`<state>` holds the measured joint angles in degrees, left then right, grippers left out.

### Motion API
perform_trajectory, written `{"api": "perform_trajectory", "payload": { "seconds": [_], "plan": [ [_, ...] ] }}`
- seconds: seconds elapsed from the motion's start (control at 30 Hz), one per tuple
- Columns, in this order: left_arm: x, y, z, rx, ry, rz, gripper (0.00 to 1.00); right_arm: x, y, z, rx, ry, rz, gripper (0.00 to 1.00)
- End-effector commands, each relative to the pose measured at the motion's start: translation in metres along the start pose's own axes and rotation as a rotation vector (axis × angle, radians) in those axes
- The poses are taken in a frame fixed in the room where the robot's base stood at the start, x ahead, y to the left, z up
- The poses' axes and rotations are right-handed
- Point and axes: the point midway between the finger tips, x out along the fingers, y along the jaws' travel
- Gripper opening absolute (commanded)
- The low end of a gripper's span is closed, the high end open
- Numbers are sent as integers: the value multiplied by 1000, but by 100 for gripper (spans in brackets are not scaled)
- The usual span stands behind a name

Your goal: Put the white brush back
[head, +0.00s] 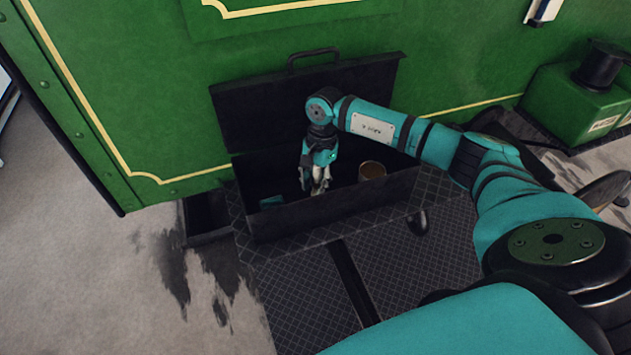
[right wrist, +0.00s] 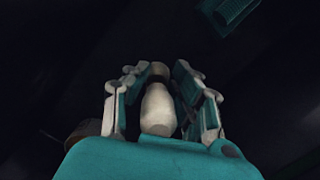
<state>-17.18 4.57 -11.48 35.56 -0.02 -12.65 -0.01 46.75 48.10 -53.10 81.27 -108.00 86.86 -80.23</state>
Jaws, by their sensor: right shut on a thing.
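My right gripper (head: 320,188) reaches down into an open black box (head: 340,215) against the green tram side. In the right wrist view my right gripper (right wrist: 160,90) is shut on the white brush (right wrist: 157,108), a pale rounded piece between the two fingers with a dark band at its far end. In the head view the white brush (head: 321,175) shows only as a small pale bit at the fingers. Its lower end is hidden, and I cannot tell whether it touches the box floor. My left gripper is not in view.
A brown round tin (head: 372,171) stands in the box, right of my gripper. A teal item (head: 271,201) lies in its left part and also shows in the right wrist view (right wrist: 236,12). The raised lid (head: 260,108) stands behind. A green container (head: 580,105) is at right.

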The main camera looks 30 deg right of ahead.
Motion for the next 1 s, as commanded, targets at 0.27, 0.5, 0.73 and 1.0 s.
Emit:
{"api": "perform_trajectory", "payload": {
  "seconds": [0.27,0.5,0.73,1.0],
  "plan": [
    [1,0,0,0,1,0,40,0,0,0,0,0,0,48],
    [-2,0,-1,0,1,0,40,-2,0,0,0,0,0,48],
    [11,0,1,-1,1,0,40,-32,-1,-1,0,2,-6,48],
    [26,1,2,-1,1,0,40,-90,-1,-1,1,1,-4,48]
  ]
}}
